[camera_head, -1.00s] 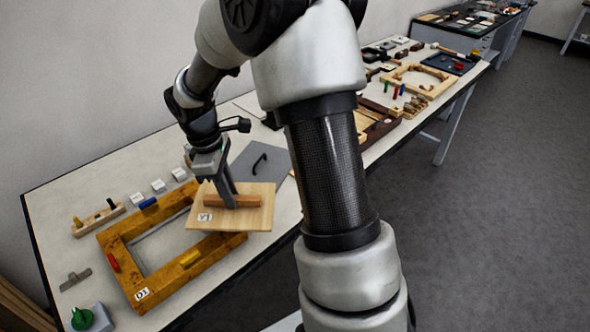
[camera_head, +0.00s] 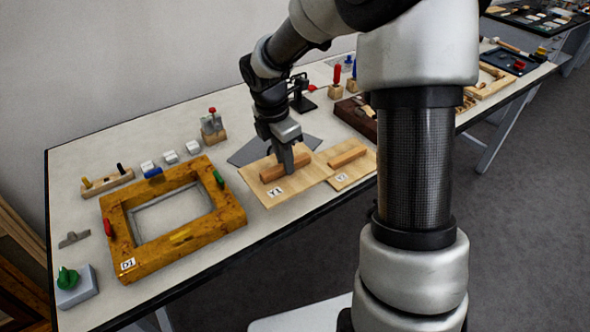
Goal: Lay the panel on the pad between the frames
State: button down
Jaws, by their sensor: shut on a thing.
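My gripper (camera_head: 286,165) is shut on the wooden handle bar of a light wood panel (camera_head: 301,187) marked "Y1". The panel is over or on the grey pad (camera_head: 247,152), whose left and back parts show behind it; I cannot tell whether it touches the pad. Its right edge overlaps, in the picture, a second light wood panel (camera_head: 349,177) with its own handle bar. A golden-brown frame (camera_head: 118,226) with an open middle lies to the left, its label facing front. A dark brown frame or tray (camera_head: 352,117) stands to the right, partly hidden by my arm.
White blocks (camera_head: 170,157), a pegged wooden rack (camera_head: 107,183) and a clamp-like red-topped stand (camera_head: 212,127) line the back left. A green knob on a box (camera_head: 72,284) sits at the front left. A black stand (camera_head: 302,97) is behind my gripper. The table's front edge is close to the panels.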

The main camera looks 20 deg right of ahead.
aim_at(285, 181)
notch_tip(285, 181, down, 8)
jog(key=shift+a+r+b, duration=0.1)
jog(key=shift+r+b, duration=0.1)
jog(key=shift+b, duration=0.4)
jog(key=c, duration=1.6)
grip_release()
jog(key=shift+c, duration=0.2)
jog(key=r, duration=0.4)
jog(key=a+r+p, duration=0.1)
jog(key=r, duration=0.3)
jog(key=r+p, duration=0.1)
jog(key=r, duration=0.3)
jog(key=shift+s+a, duration=0.3)
